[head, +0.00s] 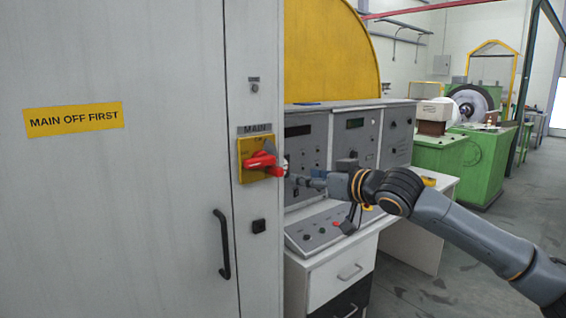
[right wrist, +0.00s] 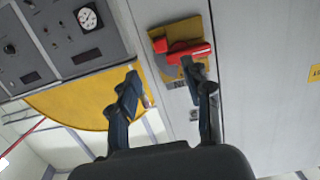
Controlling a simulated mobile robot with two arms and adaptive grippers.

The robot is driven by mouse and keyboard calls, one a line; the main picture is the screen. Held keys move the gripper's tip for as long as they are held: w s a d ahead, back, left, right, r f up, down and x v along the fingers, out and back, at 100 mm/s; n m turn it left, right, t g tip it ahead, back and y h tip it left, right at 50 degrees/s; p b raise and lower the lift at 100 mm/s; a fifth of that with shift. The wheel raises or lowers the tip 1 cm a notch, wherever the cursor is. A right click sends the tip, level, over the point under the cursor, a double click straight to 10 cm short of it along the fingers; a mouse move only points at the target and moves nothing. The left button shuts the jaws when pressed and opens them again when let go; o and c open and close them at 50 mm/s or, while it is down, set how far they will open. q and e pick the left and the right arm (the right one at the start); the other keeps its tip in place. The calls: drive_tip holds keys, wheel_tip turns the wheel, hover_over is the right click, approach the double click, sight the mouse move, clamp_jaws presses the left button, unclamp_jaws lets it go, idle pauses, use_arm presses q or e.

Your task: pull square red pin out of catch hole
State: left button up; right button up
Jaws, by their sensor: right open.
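A red rotary handle (head: 264,161) sits on a yellow plate (head: 246,147) under the label MAIN on the grey cabinet. My right gripper (head: 301,181) is just right of the handle. In the right wrist view the gripper (right wrist: 165,91) is open, with nothing between its fingers. The red handle (right wrist: 188,51) lies beyond the fingertips there, and one finger overlaps the yellow plate. I cannot tell whether that finger touches the handle. My left gripper is in neither view.
The cabinet door (head: 130,200) has a black pull handle (head: 222,245) and a yellow sign (head: 75,119) reading MAIN OFF FIRST. A small black fitting (head: 258,226) sits below the switch. A control console (head: 335,225) stands close on the right, under my right arm.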

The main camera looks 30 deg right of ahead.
sight(281, 173)
drive_tip(key=w+p, duration=0.2)
drive_tip(key=w, duration=0.1)
drive_tip(key=w+f+p, duration=0.1)
drive_tip(key=w+p, duration=0.1)
drive_tip(key=w, duration=0.1)
drive_tip(key=w+a+p, duration=0.1)
drive_tip(key=w+p, duration=0.1)
drive_tip(key=w, duration=0.2)
drive_tip(key=shift+f, duration=0.15)
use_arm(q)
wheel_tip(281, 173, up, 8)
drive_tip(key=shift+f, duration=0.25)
use_arm(e)
drive_tip(key=shift+w+f, duration=0.25)
drive_tip(key=shift+w, duration=0.5)
drive_tip(key=shift+c, duration=0.2)
clamp_jaws()
drive_tip(key=shift+s, duration=0.1)
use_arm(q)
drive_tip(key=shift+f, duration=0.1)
use_arm(e)
drive_tip(key=shift+f, duration=0.1)
